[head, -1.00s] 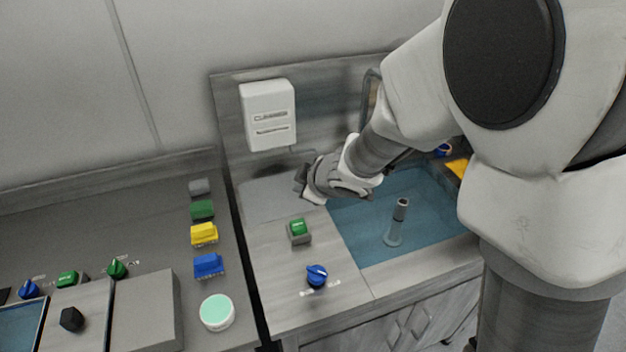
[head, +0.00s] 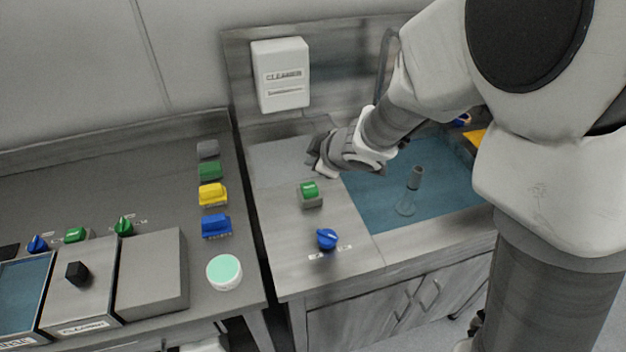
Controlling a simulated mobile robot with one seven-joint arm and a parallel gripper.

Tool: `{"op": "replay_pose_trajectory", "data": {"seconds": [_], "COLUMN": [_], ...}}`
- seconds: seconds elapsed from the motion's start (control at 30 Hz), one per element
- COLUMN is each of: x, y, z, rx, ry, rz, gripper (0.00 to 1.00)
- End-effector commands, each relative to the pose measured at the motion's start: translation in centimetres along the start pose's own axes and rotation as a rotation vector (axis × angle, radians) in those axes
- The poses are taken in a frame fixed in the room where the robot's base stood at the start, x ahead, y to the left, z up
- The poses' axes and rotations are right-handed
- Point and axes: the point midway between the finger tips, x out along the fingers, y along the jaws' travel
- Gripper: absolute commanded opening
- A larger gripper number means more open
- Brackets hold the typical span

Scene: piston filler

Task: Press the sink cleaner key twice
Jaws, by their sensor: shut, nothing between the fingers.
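The sink counter has a green key (head: 310,190) on a grey base, left of the sink basin (head: 385,215). A white dispenser (head: 281,75) marked "CLEANER" is on the backsplash above. My gripper (head: 313,157) is shut and empty. It appears just behind the green key in the picture, pointing left, below the dispenser. A gap shows between the gripper and the key in the picture. I cannot tell its height over the counter. My arm hides part of the basin and the tap (head: 386,55).
A blue knob (head: 327,239) sits in front of the green key. A clear tube-like piece (head: 410,190) stands in the basin. The left counter holds yellow (head: 212,194) and blue (head: 216,225) blocks and a mint-topped round container (head: 224,272).

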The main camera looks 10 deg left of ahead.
Motion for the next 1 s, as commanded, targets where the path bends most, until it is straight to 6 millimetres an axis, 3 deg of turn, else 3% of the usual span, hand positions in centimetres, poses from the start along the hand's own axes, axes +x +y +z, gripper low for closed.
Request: {"op": "replay_pose_trajectory", "data": {"seconds": [0.03,0.4,1.0], "x": [1.0,3.6,3.6], "y": [-0.7,-2.6,-2.6], "z": [0.7,2.6,2.7], "rx": [-0.001,-0.001,0.0], "ry": [0.0,0.0,0.0], "rz": [0.0,0.0,0.0], "gripper": [0.0,0.0,0.0]}}
